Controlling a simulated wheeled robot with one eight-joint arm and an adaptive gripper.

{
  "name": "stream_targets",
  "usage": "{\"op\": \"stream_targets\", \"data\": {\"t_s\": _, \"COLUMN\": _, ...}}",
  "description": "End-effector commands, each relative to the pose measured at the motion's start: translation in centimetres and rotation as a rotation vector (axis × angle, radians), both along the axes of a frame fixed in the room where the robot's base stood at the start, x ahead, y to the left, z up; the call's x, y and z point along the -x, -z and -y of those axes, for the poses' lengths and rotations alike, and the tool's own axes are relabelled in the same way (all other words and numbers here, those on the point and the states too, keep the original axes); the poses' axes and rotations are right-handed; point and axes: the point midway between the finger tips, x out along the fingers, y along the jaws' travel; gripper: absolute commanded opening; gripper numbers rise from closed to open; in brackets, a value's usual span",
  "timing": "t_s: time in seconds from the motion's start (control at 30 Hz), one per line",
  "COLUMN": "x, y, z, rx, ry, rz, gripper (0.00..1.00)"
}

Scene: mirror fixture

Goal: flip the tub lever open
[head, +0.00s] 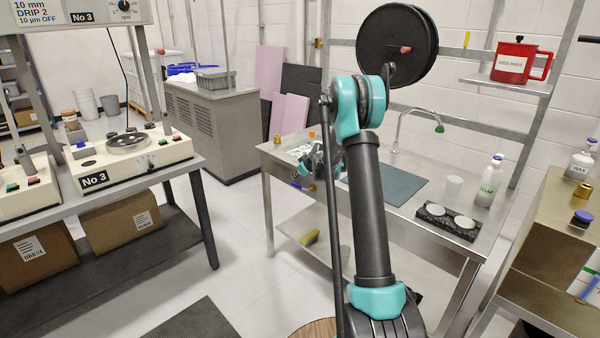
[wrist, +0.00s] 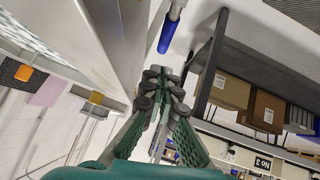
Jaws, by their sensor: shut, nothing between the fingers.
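The tub lever has a blue grip (wrist: 167,36) on a metal stem, seen at the top middle of the wrist view. It appears as a small blue piece (head: 297,186) by the steel tub's (head: 449,247) left end in the head view. My gripper (wrist: 160,76) is shut and empty, its fingertips pointing toward the blue grip with a visible gap between them. In the head view my gripper (head: 314,163) is small, partly hidden by my arm, near the tub's left edge. Whether the lever touches anything is not clear.
A tap (head: 412,115), a grey-blue mat (head: 392,184), a white bottle (head: 490,181) and a black tray (head: 428,222) are on the steel top. A bench (head: 185,170) with cardboard boxes (head: 122,218) beneath stands left. Floor between is clear.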

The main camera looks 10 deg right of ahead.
Motion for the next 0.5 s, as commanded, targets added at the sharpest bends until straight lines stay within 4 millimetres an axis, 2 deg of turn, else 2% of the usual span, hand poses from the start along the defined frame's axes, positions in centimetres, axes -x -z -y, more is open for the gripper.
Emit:
{"op": "stream_targets", "data": {"t_s": 0.03, "x": 0.0, "y": 0.8, "z": 0.3, "rx": 0.0, "ry": 0.002, "rz": -0.001, "gripper": 0.0}}
{"op": "stream_targets", "data": {"t_s": 0.2, "x": -0.2, "y": 2.5, "z": 0.6, "rx": 0.001, "ry": 0.001, "rz": 0.0, "gripper": 0.0}}
{"op": "stream_targets", "data": {"t_s": 0.5, "x": -0.3, "y": 3.0, "z": 0.7, "rx": 0.001, "ry": 0.001, "rz": 0.0, "gripper": 0.0}}
